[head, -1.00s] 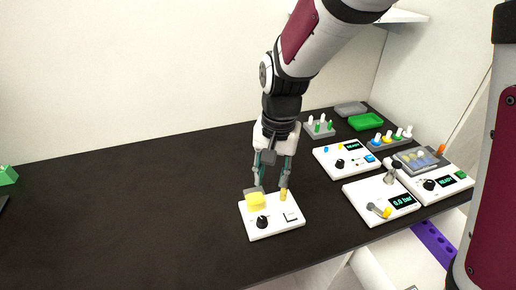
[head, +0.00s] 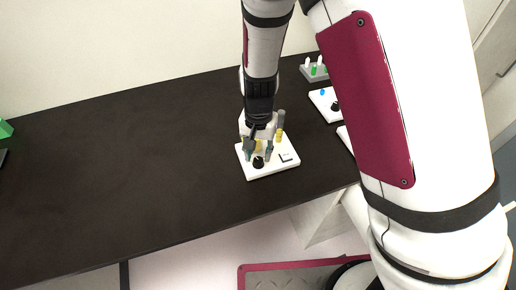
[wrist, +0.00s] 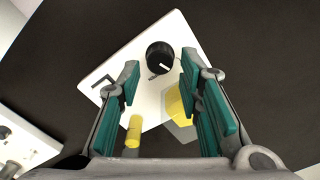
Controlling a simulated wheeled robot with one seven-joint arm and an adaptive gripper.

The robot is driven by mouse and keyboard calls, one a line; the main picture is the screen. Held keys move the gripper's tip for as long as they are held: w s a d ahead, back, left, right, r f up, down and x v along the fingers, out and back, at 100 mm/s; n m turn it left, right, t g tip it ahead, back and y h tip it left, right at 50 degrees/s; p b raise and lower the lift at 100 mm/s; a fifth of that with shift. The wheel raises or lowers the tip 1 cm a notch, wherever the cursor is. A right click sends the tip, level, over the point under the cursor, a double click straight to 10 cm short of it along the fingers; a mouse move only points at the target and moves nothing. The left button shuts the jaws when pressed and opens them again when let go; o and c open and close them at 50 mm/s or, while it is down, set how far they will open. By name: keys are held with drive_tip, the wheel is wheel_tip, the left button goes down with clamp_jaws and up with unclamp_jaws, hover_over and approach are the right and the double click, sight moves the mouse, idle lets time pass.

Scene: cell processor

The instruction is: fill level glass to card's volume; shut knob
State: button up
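A white panel (head: 287,168) lies on the dark bench and carries a black knob (head: 258,162) with a white pointer line. In the wrist view the knob (wrist: 160,58) sits between my fingertips, apparently untouched. A slim yellow upright cylinder (wrist: 134,131), perhaps the level glass, stands on the panel behind the knob; it also shows in the head view (head: 279,137). A wider yellow block (wrist: 176,105) is partly hidden by my right finger. No readable card shows. My gripper (wrist: 158,68) is open above the knob.
More white devices stand to the right, one with a blue button (head: 322,92), partly hidden by my arm. A grey rack with white and green tubes (head: 314,72) is at the back. The bench's left side (head: 120,170) is clear, with a green object (head: 5,130) at its end.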

sight(258, 159)
drive_tip(key=shift+f, duration=1.1)
clamp_jaws()
drive_tip(key=n, duration=0.5)
unclamp_jaws()
wheel_tip(258, 159, up, 12)
